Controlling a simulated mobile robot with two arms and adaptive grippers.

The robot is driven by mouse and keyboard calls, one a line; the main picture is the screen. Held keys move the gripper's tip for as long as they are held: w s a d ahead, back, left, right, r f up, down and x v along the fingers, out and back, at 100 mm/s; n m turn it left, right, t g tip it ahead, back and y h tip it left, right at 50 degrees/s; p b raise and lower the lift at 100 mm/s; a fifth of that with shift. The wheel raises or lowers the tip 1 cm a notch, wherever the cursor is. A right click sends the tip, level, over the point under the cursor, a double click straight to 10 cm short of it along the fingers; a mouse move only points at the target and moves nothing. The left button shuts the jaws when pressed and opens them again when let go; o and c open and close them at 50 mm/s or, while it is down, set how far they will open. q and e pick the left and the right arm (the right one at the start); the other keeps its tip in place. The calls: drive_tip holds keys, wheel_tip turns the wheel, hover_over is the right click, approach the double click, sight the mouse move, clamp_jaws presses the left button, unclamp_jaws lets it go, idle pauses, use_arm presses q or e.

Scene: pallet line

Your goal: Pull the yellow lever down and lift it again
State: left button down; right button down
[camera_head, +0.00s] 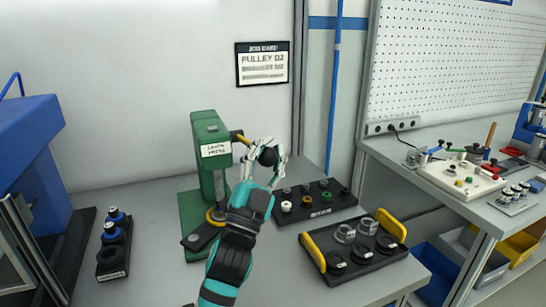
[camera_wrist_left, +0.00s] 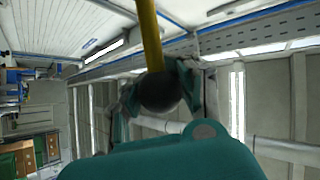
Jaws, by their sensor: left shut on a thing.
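The yellow lever (camera_head: 241,137) comes out of the top right side of a green press (camera_head: 209,130) and ends in a dark ball knob (camera_head: 268,156). It slopes slightly down to the right. My left gripper (camera_head: 264,162) is shut on the knob, with fingers on both sides of it. In the left wrist view the yellow shaft (camera_wrist_left: 150,35) runs up from the dark knob (camera_wrist_left: 159,92), which sits between the fingers. My left forearm hides part of the press base. My right gripper is not in view.
A black tray with small coloured parts (camera_head: 345,201) lies right of the press. A black tray with yellow handles (camera_head: 335,274) stands in front of it. A narrow black holder (camera_head: 112,262) is at left, beside a blue machine (camera_head: 30,140). Another bench (camera_head: 440,190) stands at right.

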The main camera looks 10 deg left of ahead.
use_arm(q)
drive_tip(key=shift+s+f, duration=0.2)
drive_tip(key=shift+f, duration=0.7)
drive_tip(key=c, duration=1.3)
unclamp_jaws()
drive_tip(key=o, duration=0.4)
drive_tip(key=shift+s+a+r, duration=0.2)
drive_tip(key=shift+s+r, duration=0.05)
drive_tip(key=shift+s, duration=0.1)
drive_tip(key=shift+o, duration=0.3)
drive_tip(key=shift+w+d, duration=0.1)
drive_tip(key=shift+w, duration=0.05)
drive_tip(key=v, duration=1.2)
